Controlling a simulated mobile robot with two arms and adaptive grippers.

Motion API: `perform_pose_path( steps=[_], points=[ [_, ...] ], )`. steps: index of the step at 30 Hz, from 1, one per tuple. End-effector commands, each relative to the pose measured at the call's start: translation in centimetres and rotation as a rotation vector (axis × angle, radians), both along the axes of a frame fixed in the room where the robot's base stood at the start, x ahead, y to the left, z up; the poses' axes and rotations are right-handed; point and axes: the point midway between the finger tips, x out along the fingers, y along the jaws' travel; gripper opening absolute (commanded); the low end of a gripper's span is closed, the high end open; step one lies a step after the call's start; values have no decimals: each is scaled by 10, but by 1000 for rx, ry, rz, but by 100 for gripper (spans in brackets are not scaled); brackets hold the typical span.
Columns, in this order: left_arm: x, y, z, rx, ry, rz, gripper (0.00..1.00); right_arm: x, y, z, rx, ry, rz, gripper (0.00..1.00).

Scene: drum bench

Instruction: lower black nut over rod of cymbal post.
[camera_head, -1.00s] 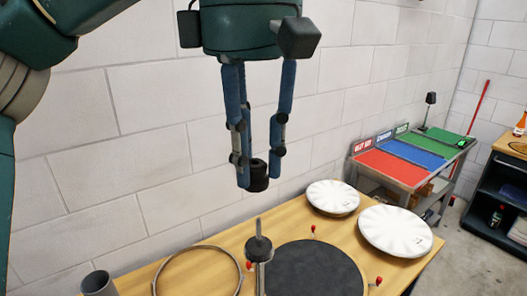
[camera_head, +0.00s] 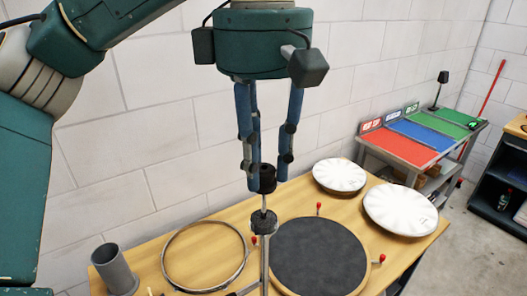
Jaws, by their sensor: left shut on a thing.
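My left gripper (camera_head: 264,184) points down, its blue fingers shut on the black nut (camera_head: 267,176). The nut is a small dark cylinder at the fingertips, partly covered by them. The cymbal post (camera_head: 264,262) stands upright below, with a dark round piece (camera_head: 264,222) near its top and a thin pale rod (camera_head: 264,203) above that. The rod's upper end meets the underside of the nut in the picture. I cannot tell whether the rod has entered the nut or stands slightly in front of or behind it. My right gripper is not in view.
The wooden bench (camera_head: 205,217) holds a metal hoop (camera_head: 168,262), a dark round drum pad (camera_head: 318,258), a grey cylinder (camera_head: 114,270) and two white discs (camera_head: 340,175) (camera_head: 400,209). A side table with red, blue and green panels (camera_head: 420,131) stands at the right.

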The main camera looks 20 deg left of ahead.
Motion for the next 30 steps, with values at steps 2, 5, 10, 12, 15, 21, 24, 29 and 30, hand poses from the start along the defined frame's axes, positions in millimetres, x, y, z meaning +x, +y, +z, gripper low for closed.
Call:
perform_pose_path(
  steps=[2,5,10,12,15,21,24,29,30],
  points=[
    [0,0,-7,0,0,0,8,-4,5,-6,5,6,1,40],
    [0,0,-12,0,0,0,8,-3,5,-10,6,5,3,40],
    [0,0,-20,0,0,0,8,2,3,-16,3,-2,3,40],
    [0,0,-24,0,0,0,8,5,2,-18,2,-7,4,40],
    [0,0,-29,0,-1,0,8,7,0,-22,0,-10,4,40],
    [0,0,-39,0,-1,0,8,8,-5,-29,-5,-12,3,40],
    [0,0,-44,0,0,0,8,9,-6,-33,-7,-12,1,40],
    [0,0,-50,0,0,0,8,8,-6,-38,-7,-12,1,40],
    [0,0,-51,0,0,0,8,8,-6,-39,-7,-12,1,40]
  ],
)
